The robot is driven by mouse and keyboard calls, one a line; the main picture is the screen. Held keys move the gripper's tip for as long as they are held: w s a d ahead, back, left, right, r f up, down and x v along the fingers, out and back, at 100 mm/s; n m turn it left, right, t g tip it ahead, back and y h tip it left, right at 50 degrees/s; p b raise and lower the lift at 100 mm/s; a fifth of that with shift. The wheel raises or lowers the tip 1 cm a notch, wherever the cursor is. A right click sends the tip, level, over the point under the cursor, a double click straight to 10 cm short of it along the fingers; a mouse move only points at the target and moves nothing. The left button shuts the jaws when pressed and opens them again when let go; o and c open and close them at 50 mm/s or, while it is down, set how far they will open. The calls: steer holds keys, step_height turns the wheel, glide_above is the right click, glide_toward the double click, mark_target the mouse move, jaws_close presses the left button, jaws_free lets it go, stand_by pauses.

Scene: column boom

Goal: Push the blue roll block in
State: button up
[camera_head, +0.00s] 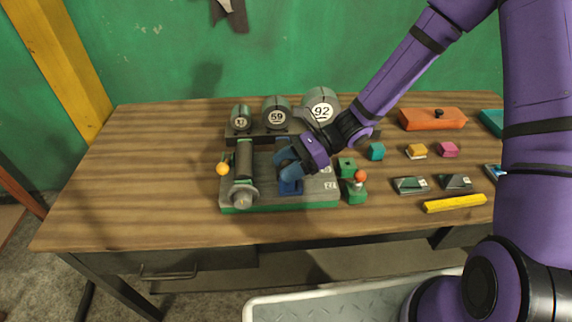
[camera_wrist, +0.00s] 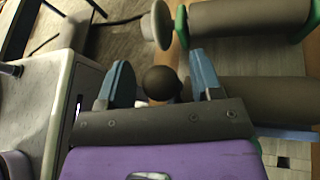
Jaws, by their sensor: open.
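The blue roll block (camera_head: 291,187) sits low on the right part of the grey and green roller fixture (camera_head: 236,207), partly hidden by my gripper. My gripper (camera_head: 283,160) is over the fixture, close above the block; I cannot tell whether they touch. In the wrist view its two blue-grey fingers stand wide apart (camera_wrist: 163,68), with a dark round knob (camera_wrist: 162,83) showing between them. A blue edge (camera_wrist: 290,133) under the lower roller may be part of the block. A grey roller (camera_head: 244,160) lies at the fixture's left.
Rollers marked 59 (camera_head: 276,113) and 92 (camera_head: 321,106) stand in a rack behind the fixture. A green piece with an orange ball (camera_head: 361,176) is close right. Small blocks, a yellow bar (camera_head: 455,203) and an orange lidded box (camera_head: 433,119) lie farther right. The table's left is clear.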

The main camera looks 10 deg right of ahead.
steer(key=shift+c, duration=0.2)
jaws_close()
steer(key=a, duration=0.3)
steer(key=shift+w+a, duration=0.1)
steer(key=shift+a, duration=0.15)
steer(key=shift+o, duration=0.2)
jaws_free()
steer(key=v, duration=1)
steer(key=shift+d, duration=0.3)
steer(key=shift+r, duration=0.15)
